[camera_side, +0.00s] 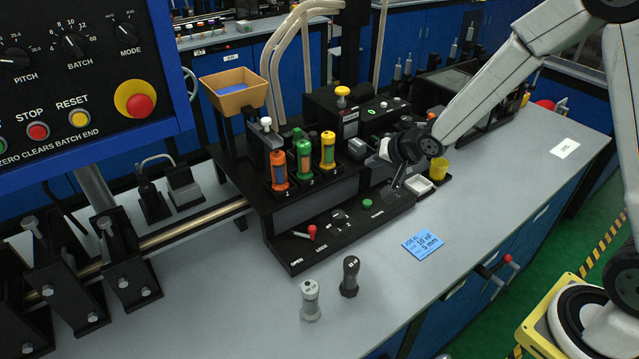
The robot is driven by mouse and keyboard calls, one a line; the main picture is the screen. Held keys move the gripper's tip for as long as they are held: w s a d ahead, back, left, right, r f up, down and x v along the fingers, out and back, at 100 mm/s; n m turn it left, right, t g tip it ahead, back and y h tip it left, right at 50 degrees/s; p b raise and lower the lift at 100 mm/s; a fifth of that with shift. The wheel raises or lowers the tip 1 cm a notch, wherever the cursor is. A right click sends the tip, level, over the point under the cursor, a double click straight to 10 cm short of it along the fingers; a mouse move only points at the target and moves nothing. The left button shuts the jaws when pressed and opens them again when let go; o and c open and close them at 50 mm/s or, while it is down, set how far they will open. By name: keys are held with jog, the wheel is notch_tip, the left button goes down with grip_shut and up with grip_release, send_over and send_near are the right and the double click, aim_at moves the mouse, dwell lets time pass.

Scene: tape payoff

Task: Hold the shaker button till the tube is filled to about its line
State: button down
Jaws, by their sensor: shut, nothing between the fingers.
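My gripper (397,184) is at the right end of the black station's front panel (340,228), its dark fingers pointing down and together, with nothing seen between them. A green button (367,203) sits on that panel, left of the fingertips and apart from them in the picture. I cannot tell if this is the shaker button, or whether the fingertips touch the panel. Orange (278,170), green (304,160) and yellow (328,150) bottles stand upright in the station. I cannot pick out the tube, its line or its fill level; the gripper hides part of the panel.
A tan hopper (234,92) with blue contents stands behind the bottles. A red-knobbed lever (311,232) is at the panel's left. Grey (310,300) and black (350,277) cylinders stand in front, near a blue note (423,244).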

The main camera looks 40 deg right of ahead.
aim_at(370, 204)
jog(key=shift+f, duration=0.2)
jog(key=shift+f, duration=4.25)
jog(key=shift+f, duration=0.85)
jog(key=shift+r, duration=0.85)
jog(key=shift+r, duration=0.1)
dwell(0.3)
jog(key=shift+r, duration=2.45)
jog(key=shift+s, duration=0.1)
